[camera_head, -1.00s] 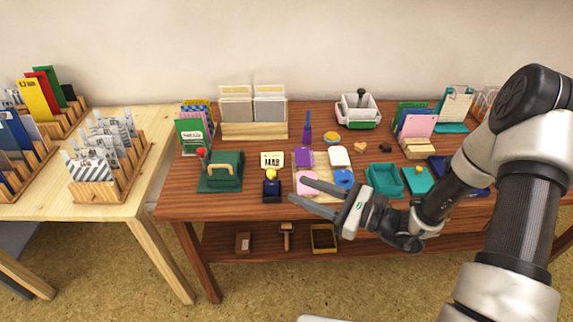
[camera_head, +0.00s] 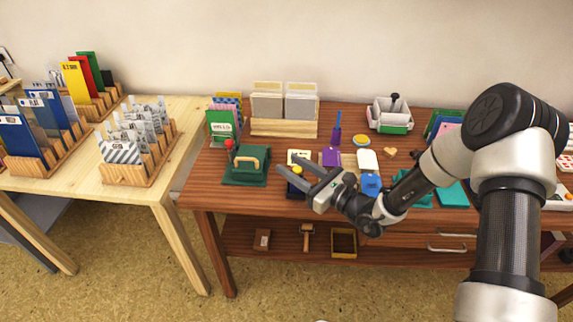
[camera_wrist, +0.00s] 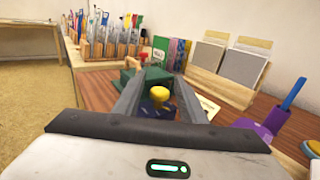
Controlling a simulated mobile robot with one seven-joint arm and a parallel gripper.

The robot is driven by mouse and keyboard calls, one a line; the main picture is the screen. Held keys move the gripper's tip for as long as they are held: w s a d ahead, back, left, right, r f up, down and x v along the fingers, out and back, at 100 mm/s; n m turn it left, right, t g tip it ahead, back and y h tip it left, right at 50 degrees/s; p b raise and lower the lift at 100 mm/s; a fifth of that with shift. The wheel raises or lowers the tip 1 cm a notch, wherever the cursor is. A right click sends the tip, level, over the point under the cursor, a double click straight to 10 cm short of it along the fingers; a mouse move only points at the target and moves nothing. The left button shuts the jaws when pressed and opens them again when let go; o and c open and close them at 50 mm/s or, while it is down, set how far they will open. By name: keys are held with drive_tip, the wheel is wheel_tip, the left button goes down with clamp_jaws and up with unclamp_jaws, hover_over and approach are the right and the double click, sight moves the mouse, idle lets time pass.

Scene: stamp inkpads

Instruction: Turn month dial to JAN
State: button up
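A small dark blue stamp device with a yellow knob (camera_head: 297,169) stands at the front of the brown table; I cannot tell for certain that the knob is the month dial. The knob also shows in the wrist view (camera_wrist: 158,93), seen between my fingers. A cream card (camera_head: 300,156) with dark lettering lies just behind it; its word is too small to read surely. My gripper (camera_head: 293,171) is open and empty, its fingertips spread to either side of the knob in the picture. Contact is not visible. The fingers hide part of the dark base.
A green device with a handle and red knob (camera_head: 246,165) stands close on the left. A purple pad (camera_head: 330,157) and a blue piece (camera_head: 371,184) lie on the right. Card holders (camera_head: 284,128) stand behind. A pale wooden table (camera_head: 160,188) with card racks is farther left.

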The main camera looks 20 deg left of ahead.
drive_tip(key=shift+x, duration=1.3)
clamp_jaws()
